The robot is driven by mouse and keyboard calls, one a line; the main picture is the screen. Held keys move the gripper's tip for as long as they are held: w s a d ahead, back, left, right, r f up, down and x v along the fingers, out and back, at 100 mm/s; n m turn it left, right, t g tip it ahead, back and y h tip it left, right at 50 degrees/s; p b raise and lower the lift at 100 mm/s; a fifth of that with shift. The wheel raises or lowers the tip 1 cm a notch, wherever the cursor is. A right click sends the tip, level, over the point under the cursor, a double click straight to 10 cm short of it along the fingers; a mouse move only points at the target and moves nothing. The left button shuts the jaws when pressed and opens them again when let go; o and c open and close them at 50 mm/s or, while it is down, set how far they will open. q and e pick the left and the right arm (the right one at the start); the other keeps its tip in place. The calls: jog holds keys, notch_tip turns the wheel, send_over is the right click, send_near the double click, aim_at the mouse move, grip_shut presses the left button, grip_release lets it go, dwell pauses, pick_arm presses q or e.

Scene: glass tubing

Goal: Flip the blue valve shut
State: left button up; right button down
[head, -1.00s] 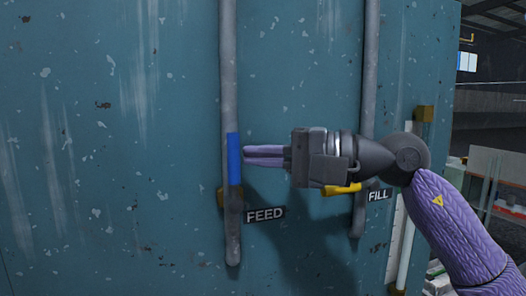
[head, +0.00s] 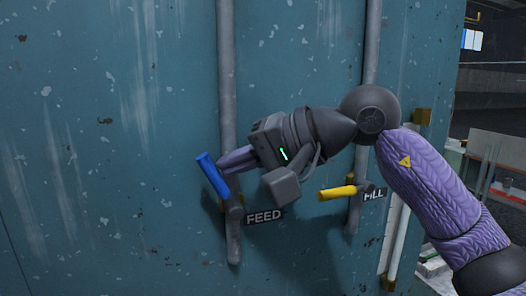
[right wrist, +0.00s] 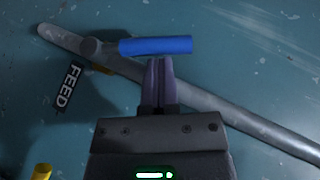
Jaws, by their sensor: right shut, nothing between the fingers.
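The blue valve handle (head: 212,175) is on the left pipe (head: 228,90), beside the FEED label (head: 263,217). It is tilted, its free end up and to the left of its pivot. My right gripper (head: 226,164) is shut and empty, its fingertips against or very close to the right side of the blue handle. In the right wrist view the blue handle (right wrist: 156,46) lies across just beyond the closed fingertips (right wrist: 159,62); I cannot tell for sure whether they touch. My left gripper is not in view.
A yellow valve handle (head: 337,192) sticks out to the left from the right pipe (head: 370,60), beside the FILL label (head: 374,194), just below my right wrist. The teal panel (head: 110,130) left of the blue handle is clear.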

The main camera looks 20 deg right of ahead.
aim_at(208, 171)
jog(key=shift+a, duration=0.4)
jog(key=shift+a+f+b, duration=0.2)
jog(key=shift+a+b, duration=0.05)
jog(key=shift+a, duration=0.3)
jog(key=shift+a+f+b, duration=0.2)
jog(key=shift+a, duration=0.35)
jog(key=shift+s+a+h, duration=0.1)
jog(key=shift+a+h, duration=0.2)
jog(key=shift+a+f+n+g+h, duration=0.2)
jog(key=shift+a+n+g+h, duration=0.1)
jog(key=shift+h, duration=0.1)
jog(key=shift+a+f+b, duration=0.55)
jog(key=shift+a+f, duration=0.15)
jog(key=shift+f, duration=0.1)
jog(key=shift+a+f+n+h, duration=0.25)
jog(key=shift+a+n+h, duration=0.1)
jog(key=shift+h, duration=0.25)
jog(key=shift+a+f+b, duration=0.15)
jog(key=shift+f+b, duration=0.2)
jog(key=shift+f, duration=0.05)
jog(key=shift+a, duration=0.1)
